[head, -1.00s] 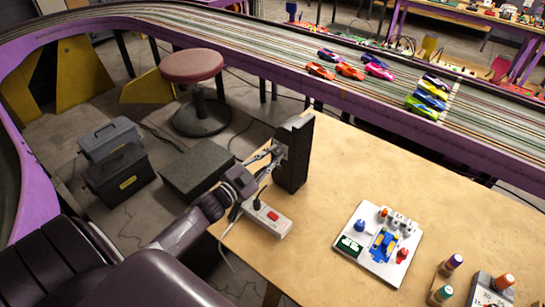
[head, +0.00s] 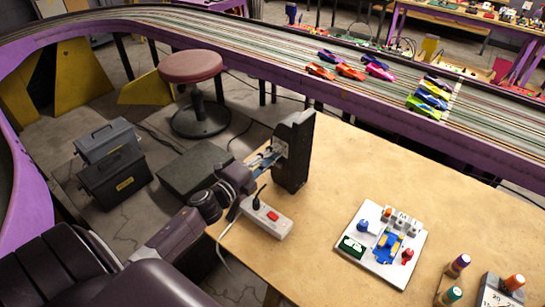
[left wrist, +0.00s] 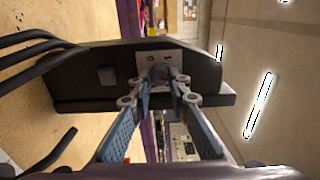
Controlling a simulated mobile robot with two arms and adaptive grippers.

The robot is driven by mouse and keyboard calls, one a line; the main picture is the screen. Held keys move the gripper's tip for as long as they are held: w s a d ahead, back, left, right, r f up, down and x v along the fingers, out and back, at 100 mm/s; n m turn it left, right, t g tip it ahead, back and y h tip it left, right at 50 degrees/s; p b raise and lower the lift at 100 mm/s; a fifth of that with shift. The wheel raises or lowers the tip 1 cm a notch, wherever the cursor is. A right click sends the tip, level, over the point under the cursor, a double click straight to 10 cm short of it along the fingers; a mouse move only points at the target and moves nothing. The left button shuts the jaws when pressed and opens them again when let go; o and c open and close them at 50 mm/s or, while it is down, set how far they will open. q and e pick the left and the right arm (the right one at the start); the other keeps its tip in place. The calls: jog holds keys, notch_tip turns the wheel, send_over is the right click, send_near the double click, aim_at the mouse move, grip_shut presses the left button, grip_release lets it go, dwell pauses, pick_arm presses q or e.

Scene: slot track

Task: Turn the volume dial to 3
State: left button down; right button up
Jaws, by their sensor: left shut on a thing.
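A tall black box like a speaker (head: 300,160) stands at the left edge of the wooden table. It carries a light panel (head: 281,143) on its left face, and the left wrist view shows this panel (left wrist: 147,60) with small dark marks too small to read. The dark round volume dial (left wrist: 160,73) sits on the panel. My left gripper (head: 276,152) reaches it from the left, and its fingertips (left wrist: 158,78) are closed on the dial from both sides. The fingers partly hide the dial, so its setting cannot be read. My right gripper is not in view.
A white power strip (head: 267,215) with a red switch lies just below my left gripper. A white board (head: 352,268) with small parts and several coloured bottles stand farther right. A red stool (head: 192,68) and grey cases (head: 107,139) are on the floor.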

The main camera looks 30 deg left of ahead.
pick_arm(q)
jog(key=shift+f+m+b, duration=0.2)
jog(key=shift+m+b, duration=1.55)
jog(key=shift+m, duration=2.55)
jog(key=c, duration=1.8)
grip_release()
jog(key=shift+s, duration=0.1)
jog(key=s, duration=0.4)
jog(key=s+a, duration=0.1)
jog(key=s, duration=0.6)
jog(key=shift+s+a, duration=0.2)
jog(key=shift+s, duration=0.2)
